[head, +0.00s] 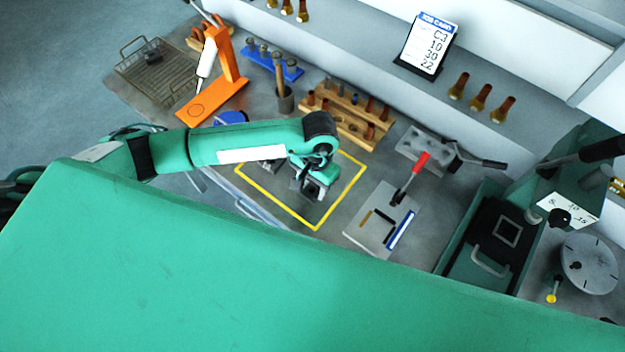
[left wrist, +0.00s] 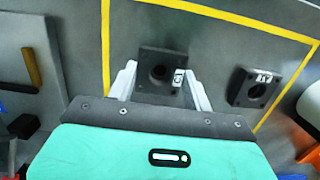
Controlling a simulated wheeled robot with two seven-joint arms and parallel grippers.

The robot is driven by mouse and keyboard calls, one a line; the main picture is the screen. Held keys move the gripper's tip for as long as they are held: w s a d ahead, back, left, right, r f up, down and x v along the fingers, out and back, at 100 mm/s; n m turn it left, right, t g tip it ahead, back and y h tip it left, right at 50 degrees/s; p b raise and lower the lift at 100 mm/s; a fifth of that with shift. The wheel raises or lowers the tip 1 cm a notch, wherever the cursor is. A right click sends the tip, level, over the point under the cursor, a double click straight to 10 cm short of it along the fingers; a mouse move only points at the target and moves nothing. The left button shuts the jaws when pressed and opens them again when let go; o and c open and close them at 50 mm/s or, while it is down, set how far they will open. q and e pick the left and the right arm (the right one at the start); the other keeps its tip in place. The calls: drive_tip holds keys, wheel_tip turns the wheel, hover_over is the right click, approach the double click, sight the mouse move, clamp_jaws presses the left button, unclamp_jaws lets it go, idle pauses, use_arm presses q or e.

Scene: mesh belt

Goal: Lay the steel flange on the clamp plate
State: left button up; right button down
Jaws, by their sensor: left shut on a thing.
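My left gripper (head: 312,192) points down inside a yellow-taped square on the bench. It is shut on a dark square flange with a round hole and a small white label (left wrist: 158,72). In the left wrist view both pale fingertips (left wrist: 160,86) flank this flange; I cannot tell whether it is clear of the bench. A second similar labelled block (left wrist: 254,88) lies apart from it inside the tape, partly hidden by my arm in the head view. The clamp plate (head: 372,234), a grey plate with a red-handled clamp, lies right of the tape; its edge shows in the left wrist view (left wrist: 22,95). My right gripper is out of view.
A wooden rack (head: 350,118) stands behind the tape. A grey block with a lever (head: 424,148) stands behind the clamp plate, and a green press (head: 470,225) stands right of it. An orange stand (head: 232,68) is at the back left. Bare bench separates tape and plate.

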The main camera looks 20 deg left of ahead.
use_arm(q)
drive_tip(key=shift+f+b, duration=0.15)
drive_tip(key=shift+b, duration=0.15)
drive_tip(key=o, duration=1.3)
drive_tip(key=shift+r+p, duration=0.3)
drive_tip(key=shift+p, duration=0.1)
wheel_tip(320, 180, up, 12)
drive_tip(key=w+b, duration=0.1)
drive_tip(key=b, duration=0.4)
drive_tip(key=shift+w+d+f+b, duration=0.15)
drive_tip(key=shift+w+d+b, duration=0.1)
drive_tip(key=shift+b, duration=0.15)
